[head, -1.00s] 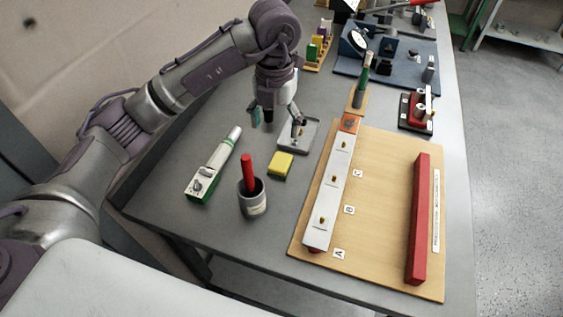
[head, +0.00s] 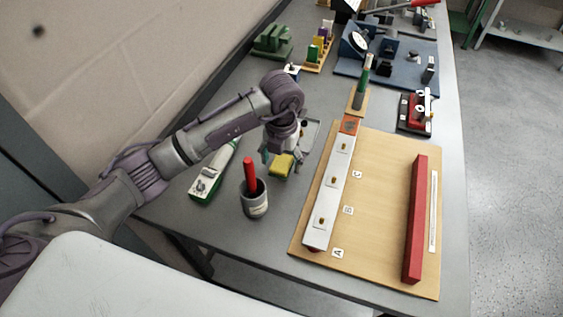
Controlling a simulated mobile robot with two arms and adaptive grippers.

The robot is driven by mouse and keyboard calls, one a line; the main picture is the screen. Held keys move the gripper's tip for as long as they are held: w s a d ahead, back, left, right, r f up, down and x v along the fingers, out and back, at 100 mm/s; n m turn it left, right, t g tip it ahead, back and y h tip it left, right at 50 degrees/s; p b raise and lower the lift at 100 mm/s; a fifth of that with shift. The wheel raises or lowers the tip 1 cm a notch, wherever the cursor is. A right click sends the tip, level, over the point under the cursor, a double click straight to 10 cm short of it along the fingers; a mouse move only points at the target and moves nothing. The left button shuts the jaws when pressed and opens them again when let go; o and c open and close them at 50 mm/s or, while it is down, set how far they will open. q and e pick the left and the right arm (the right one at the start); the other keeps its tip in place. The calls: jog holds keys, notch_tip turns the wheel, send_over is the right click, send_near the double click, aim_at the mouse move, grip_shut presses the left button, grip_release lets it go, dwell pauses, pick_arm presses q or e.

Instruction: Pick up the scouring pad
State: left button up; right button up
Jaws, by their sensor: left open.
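The scouring pad (head: 280,167) is a small yellow block with a green underside. It lies on the grey table between the grey cup and the small metal tray. My left gripper (head: 282,157) is open and points down at the pad, with its fingers close around or just above it. The arm and fingers hide part of the pad's far side. I cannot tell whether the fingers touch it. My right gripper is not in view.
A grey cup (head: 255,202) with a red-handled tool stands in front of the pad. A green and white device (head: 206,184) lies to the left. A small tray (head: 310,132) is behind. A wooden board (head: 377,230) with a red bar (head: 416,220) fills the right.

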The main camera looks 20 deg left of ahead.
aim_at(283, 160)
pick_arm(q)
jog(key=c, duration=0.9)
jog(key=shift+r, duration=0.45)
jog(key=r+b, duration=0.2)
jog(key=r, duration=0.1)
jog(key=shift+w+d+r, duration=0.1)
jog(key=shift+w+r, duration=0.1)
jog(key=shift+w, duration=0.15)
jog(key=w+d+r+b, duration=0.1)
jog(key=w+r, duration=0.1)
jog(key=w, duration=0.1)
jog(key=w+d+r+b, duration=0.1)
jog(key=w+r, duration=0.1)
jog(key=w, duration=0.2)
jog(key=w+r+b, duration=0.1)
jog(key=w+r, duration=0.1)
jog(key=w, duration=0.1)
jog(key=shift+w+d+r, duration=0.35)
jog(key=shift+d+r, duration=0.05)
